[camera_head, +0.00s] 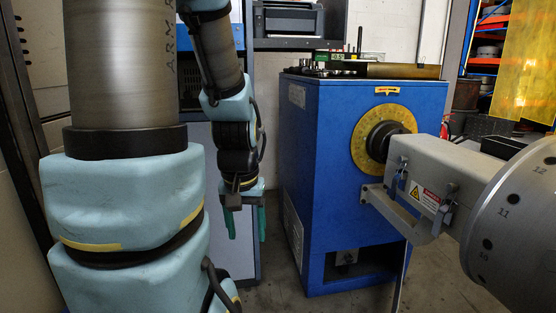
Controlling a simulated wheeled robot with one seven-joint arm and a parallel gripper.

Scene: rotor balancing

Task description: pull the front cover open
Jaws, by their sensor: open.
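My gripper (247,224) hangs down left of the blue machine cabinet (345,180), its green fingers apart and empty. It touches nothing that I can see. A beige housing (425,170) with a warning label and latches sits to the right of the cabinet, beside a large grey numbered disc (520,225). A handle-like bracket (400,218) shows at its lower left. A yellow see-through panel (528,65) stands upright at the upper right, cut off by the picture edge. I cannot tell which of these is the front cover.
A yellow graduated ring (366,147) surrounds a dark spindle on the cabinet front. Small parts (330,68) lie on the cabinet top. Orange shelving (488,60) stands behind at right. Some floor (275,297) is clear below my gripper.

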